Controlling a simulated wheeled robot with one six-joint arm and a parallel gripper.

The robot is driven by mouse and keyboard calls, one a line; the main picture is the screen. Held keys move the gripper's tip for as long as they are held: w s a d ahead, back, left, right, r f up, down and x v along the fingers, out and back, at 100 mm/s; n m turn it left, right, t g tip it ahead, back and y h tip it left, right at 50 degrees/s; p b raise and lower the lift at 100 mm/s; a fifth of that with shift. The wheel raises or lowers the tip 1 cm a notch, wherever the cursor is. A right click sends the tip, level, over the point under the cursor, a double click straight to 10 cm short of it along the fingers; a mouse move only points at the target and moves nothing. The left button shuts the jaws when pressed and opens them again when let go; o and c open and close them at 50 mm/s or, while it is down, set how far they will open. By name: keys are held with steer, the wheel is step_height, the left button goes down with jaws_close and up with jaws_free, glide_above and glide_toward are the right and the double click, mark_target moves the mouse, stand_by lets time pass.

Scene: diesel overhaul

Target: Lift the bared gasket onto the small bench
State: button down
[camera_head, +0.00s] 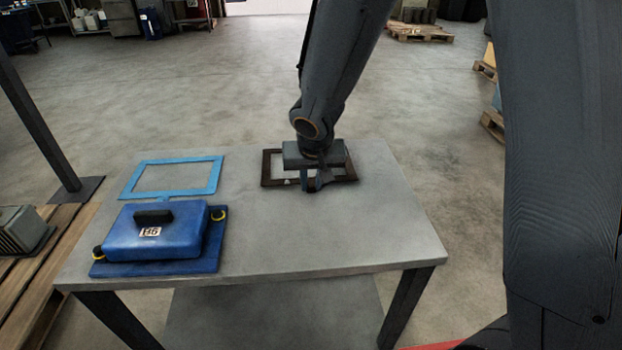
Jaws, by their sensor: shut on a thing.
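The small bench (270,235) is a grey metal table in the head camera view. A dark brown rectangular frame-shaped gasket (268,168) is at the back right of its top. It lies flat on the bench or just above it; I cannot tell which. My gripper (314,183) points down over this gasket and is shut on its near edge. My wrist hides part of the gasket's far side and middle. A light blue frame-shaped gasket (163,194) lies flat at the back left of the bench, apart from the dark one.
A blue cover (175,240) with a black handle and a number label sits on a blue plate at the front left. The bench's front right is clear. A wooden pallet (55,290) with a grey-green part (22,230) stands at the left, beside a dark post (38,125).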

steer(key=shift+f+b, duration=0.3)
steer(key=shift+f, duration=0.15)
steer(key=c, duration=1.5)
jaws_free()
steer(key=shift+c, duration=0.2)
steer(key=shift+r, duration=0.1)
steer(key=p+v, duration=0.2)
steer(key=v, duration=0.6)
steer(key=shift+g+h, duration=0.3)
steer(key=shift+g, duration=0.6)
steer(key=s+d, duration=0.2)
steer(key=d, duration=0.1)
steer(key=s+d+f, duration=0.1)
steer(key=s+d, duration=0.3)
steer(key=d, duration=0.1)
steer(key=shift+s+d+f, duration=0.3)
steer(key=shift+d+f, duration=0.05)
steer(key=shift+g, duration=0.8)
steer(key=s+d, duration=0.1)
steer(key=s, duration=0.1)
steer(key=s+d, duration=0.2)
steer(key=s, duration=0.1)
steer(key=s+d+f, duration=0.1)
steer(key=s, duration=0.1)
steer(key=shift+s+d, duration=0.2)
steer(key=shift+d, duration=0.05)
